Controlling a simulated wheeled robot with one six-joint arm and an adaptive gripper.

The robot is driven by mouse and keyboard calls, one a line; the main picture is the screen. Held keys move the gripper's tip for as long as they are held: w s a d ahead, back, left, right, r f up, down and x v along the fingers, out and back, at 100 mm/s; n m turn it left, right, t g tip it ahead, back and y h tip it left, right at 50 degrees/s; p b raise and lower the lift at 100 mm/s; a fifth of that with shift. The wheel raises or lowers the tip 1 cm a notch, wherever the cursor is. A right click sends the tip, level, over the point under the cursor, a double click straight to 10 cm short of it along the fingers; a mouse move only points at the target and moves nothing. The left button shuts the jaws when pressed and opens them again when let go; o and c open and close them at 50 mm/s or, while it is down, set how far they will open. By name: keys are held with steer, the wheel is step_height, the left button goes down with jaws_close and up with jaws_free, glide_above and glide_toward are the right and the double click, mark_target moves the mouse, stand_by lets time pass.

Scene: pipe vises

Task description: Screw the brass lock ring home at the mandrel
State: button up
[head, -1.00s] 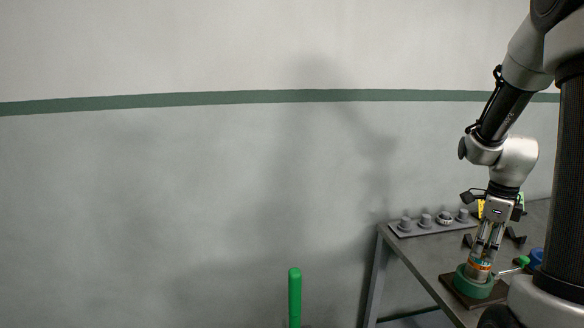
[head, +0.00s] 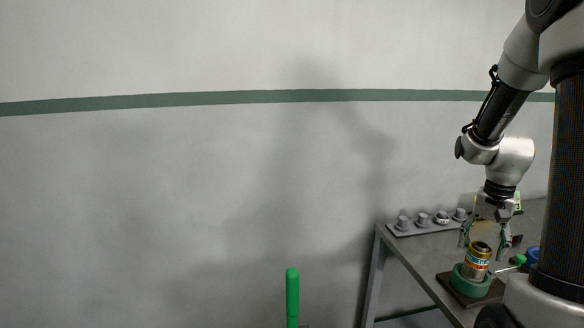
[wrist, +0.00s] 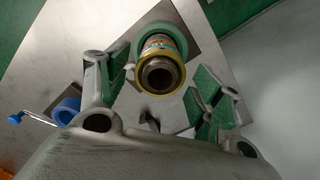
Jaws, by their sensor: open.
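The brass lock ring (head: 481,248) sits at the top of an upright, banded cylinder (head: 476,264), which stands in a green round vise (head: 470,284) on the table. In the wrist view the brass ring (wrist: 135,74) circles a dark, hollow end (wrist: 159,75), which I take for the mandrel. Whether the ring is fully seated I cannot tell. My gripper (head: 484,240) is open above the cylinder, its fingers spread to either side of the ring. In the wrist view my gripper (wrist: 156,88) shows clear gaps to the ring on both sides and holds nothing.
A blue vise (head: 532,257) stands close behind on the right. A green-knobbed lever (head: 520,259) sticks out beside the green vise. A grey rack (head: 430,226) with several round fittings lies at the table's back edge. A green post (head: 292,295) stands left of the table.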

steer(key=n, duration=0.4)
steer(key=shift+c, duration=0.5)
steer(key=c, duration=1)
steer(key=shift+o, duration=0.2)
steer(key=m, duration=1.4)
